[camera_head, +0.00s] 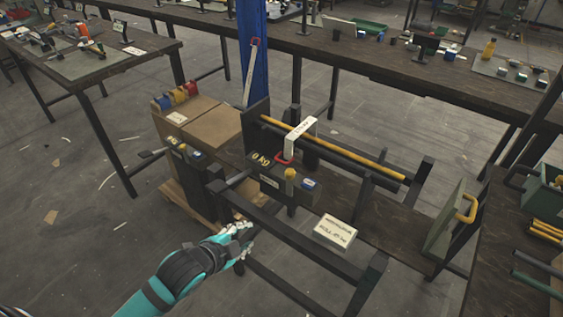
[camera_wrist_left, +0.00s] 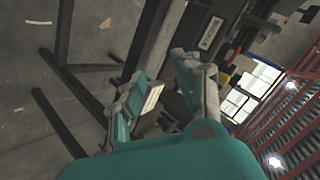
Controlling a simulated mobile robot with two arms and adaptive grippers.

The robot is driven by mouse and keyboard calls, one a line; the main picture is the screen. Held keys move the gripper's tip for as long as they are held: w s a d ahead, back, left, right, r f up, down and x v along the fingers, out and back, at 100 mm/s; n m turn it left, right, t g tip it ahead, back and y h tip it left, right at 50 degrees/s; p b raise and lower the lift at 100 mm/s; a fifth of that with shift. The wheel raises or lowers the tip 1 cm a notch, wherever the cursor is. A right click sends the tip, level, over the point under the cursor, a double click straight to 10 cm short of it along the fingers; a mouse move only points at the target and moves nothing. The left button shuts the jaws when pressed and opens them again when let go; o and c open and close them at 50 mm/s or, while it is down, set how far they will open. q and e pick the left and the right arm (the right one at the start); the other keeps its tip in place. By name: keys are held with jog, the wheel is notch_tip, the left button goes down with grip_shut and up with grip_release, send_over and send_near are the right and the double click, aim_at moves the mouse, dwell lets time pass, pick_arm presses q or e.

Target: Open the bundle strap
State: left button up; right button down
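A white lettered strap (camera_head: 300,133) lies over the long yellow rod (camera_head: 345,152) in the dark cradle. A red clasp or loop (camera_head: 285,158) sits at its lower front end, by the "0 kg" box. I cannot tell whether this clasp is latched. My left gripper (camera_head: 241,233) is at the near left side of the cradle frame, below and apart from the strap. In the left wrist view its two fingers (camera_wrist_left: 160,82) stand apart, with nothing visibly held. The strap cannot be made out in that view. My right gripper is not in view.
The cradle's dark front rail (camera_head: 285,235) is close to my left gripper. A lettered white block (camera_head: 336,231) sits at its front right. Brown boxes (camera_head: 205,130) stand behind left, by a blue column (camera_head: 252,70). A panel with a yellow handle (camera_head: 455,220) stands right.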

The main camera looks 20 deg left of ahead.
pick_arm(q)
jog(key=w+a+r+m+t+h, duration=0.3)
jog(key=w+r+m+t, duration=0.1)
jog(key=w+r+m, duration=0.4)
send_near(282, 161)
jog(key=shift+m, duration=0.4)
jog(key=x, duration=1)
jog(key=shift+w+a+f, duration=0.1)
jog(key=shift+f, duration=0.15)
jog(key=c, duration=0.6)
jog(key=shift+f, duration=0.1)
grip_shut()
